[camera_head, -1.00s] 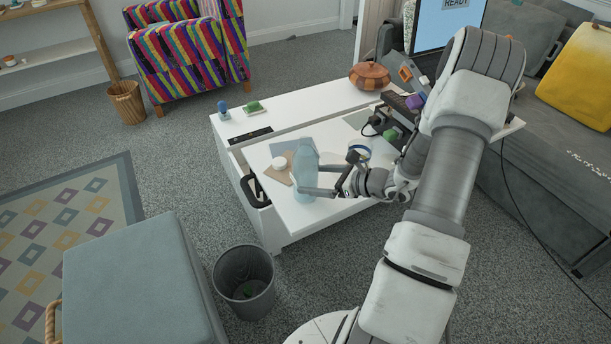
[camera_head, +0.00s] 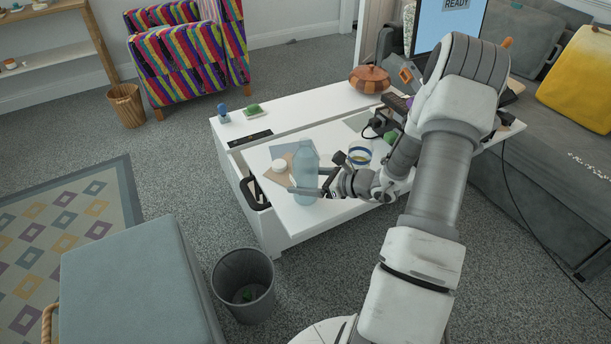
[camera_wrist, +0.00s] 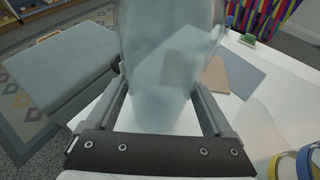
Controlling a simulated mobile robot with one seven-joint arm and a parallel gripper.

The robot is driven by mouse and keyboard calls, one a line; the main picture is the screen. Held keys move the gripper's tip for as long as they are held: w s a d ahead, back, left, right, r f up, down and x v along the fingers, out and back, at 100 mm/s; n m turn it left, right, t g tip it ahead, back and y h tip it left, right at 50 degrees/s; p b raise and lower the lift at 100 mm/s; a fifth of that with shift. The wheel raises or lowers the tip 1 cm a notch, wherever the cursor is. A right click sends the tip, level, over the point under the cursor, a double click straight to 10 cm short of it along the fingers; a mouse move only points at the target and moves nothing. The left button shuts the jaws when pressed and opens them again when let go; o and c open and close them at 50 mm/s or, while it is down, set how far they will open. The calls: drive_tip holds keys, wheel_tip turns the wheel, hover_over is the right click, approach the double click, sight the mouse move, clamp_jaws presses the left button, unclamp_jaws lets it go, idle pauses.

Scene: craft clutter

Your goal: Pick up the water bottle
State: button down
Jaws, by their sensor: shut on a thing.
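The water bottle (camera_head: 305,172) is a translucent pale blue bottle, upright at the near left part of the white table (camera_head: 300,222). My gripper (camera_head: 308,184) reaches it from the right, its fingers around the lower half of the bottle. In the wrist view the bottle (camera_wrist: 168,65) fills the space between the two fingers of my gripper (camera_wrist: 165,100), which are shut on its sides. I cannot tell whether its base touches the table. The fingers hide part of its sides.
A brown card and grey sheet (camera_head: 283,150) lie behind the bottle with a small white round item (camera_head: 279,165). A blue and yellow ring-shaped item (camera_head: 359,156) is right of it. A dark bin (camera_head: 243,284) and blue ottoman (camera_head: 130,290) stand on the floor in front.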

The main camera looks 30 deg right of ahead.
sight(306, 168)
drive_tip(key=shift+r, duration=0.2)
idle(0.3)
drive_tip(key=shift+r+p, duration=0.8)
drive_tip(key=shift+r, duration=1)
drive_tip(key=shift+d+r, duration=0.15)
drive_tip(key=shift+r, duration=0.05)
drive_tip(key=s+d+r+p, duration=0.3)
drive_tip(key=s+d+r, duration=0.3)
drive_tip(key=d, duration=0.3)
drive_tip(key=shift+d+r, duration=0.3)
drive_tip(key=shift+w+d+r, duration=0.1)
drive_tip(key=shift+r, duration=0.05)
